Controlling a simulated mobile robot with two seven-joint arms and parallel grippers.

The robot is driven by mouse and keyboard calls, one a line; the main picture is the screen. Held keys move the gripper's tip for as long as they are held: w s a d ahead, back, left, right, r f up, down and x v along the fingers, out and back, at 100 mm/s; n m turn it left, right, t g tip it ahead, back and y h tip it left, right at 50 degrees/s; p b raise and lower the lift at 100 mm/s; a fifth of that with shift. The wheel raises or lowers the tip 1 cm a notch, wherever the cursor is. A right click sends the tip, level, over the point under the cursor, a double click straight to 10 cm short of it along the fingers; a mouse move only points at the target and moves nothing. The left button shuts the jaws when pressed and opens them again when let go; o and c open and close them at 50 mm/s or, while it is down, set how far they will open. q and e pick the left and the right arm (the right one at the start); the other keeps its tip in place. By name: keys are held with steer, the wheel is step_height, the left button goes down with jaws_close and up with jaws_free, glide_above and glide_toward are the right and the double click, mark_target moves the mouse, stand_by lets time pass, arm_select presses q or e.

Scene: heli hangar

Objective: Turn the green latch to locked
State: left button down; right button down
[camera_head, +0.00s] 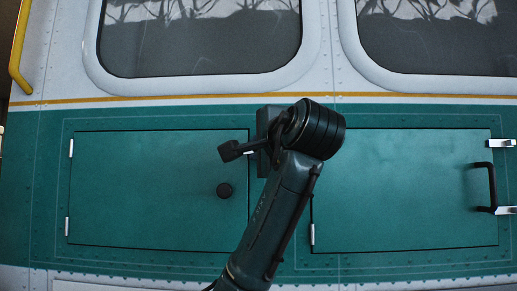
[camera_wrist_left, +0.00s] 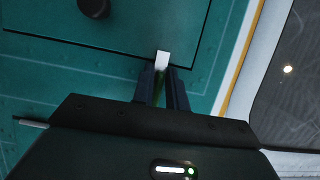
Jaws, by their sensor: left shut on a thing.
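The green latch (camera_wrist_left: 159,98) is mostly hidden between the dark fingers of my left gripper (camera_wrist_left: 162,88) in the left wrist view. A small white piece (camera_wrist_left: 162,59) shows just past the fingertips, at the edge of the green hatch door (camera_wrist_left: 120,30). In the head view my left gripper (camera_head: 262,147) is at the right edge of the left hatch door (camera_head: 140,190), largely covered by my arm. A bit of white piece (camera_head: 249,153) shows beside it. The gripper is shut on the latch. The latch's angle cannot be told. My right gripper is not in view.
A round black knob (camera_head: 224,190) sits on the left door, below and left of my gripper. A right hatch door (camera_head: 405,190) has a black handle (camera_head: 486,186). Windows (camera_head: 200,40) are above. A yellow rail (camera_head: 18,45) is at the upper left.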

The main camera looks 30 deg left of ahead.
arm_select(q)
steer(key=c, duration=1.5)
jaws_free()
